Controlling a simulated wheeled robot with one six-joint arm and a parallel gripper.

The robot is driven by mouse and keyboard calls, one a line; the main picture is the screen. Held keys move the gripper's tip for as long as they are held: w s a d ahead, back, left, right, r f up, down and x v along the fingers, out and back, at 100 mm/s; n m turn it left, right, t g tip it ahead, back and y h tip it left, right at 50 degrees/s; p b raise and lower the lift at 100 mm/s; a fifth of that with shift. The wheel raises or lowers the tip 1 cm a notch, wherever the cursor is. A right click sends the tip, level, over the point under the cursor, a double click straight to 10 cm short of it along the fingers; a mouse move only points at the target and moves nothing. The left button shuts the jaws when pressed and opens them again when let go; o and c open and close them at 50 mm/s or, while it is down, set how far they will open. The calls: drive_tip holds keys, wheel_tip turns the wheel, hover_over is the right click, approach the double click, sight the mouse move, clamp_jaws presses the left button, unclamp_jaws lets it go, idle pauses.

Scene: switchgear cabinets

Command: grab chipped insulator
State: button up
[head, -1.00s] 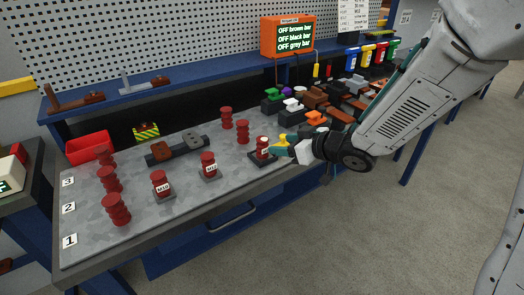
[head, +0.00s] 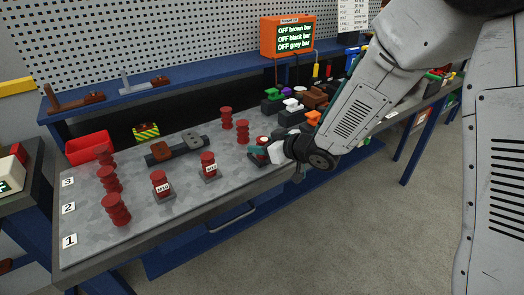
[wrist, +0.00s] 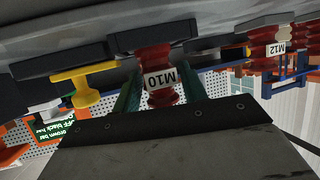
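A red ribbed insulator labelled M10 (wrist: 160,80) stands on a dark base between my gripper's two teal fingers (wrist: 160,95). The fingers are apart, one on each side of it; I cannot tell whether they touch it. In the head view my gripper (head: 261,151) reaches in from the right and hides most of this insulator. Two more red labelled insulators, one marked M16 (head: 161,184) and one marked M12 (head: 208,165), stand to its left on dark bases. Several unlabelled red insulators stand in stacks, including one at the left front (head: 116,209). No chip is clear on any.
A yellow part (wrist: 83,85) on a dark base stands beside the M10 insulator. A dark clamp-like block (head: 175,149), a red bin (head: 90,148) and several coloured parts share the bench. An orange screen (head: 287,37) stands behind. Bare metal top lies in front.

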drive_tip(key=c, duration=0.7)
drive_tip(key=shift+c, duration=0.2)
drive_tip(key=shift+r, duration=0.1)
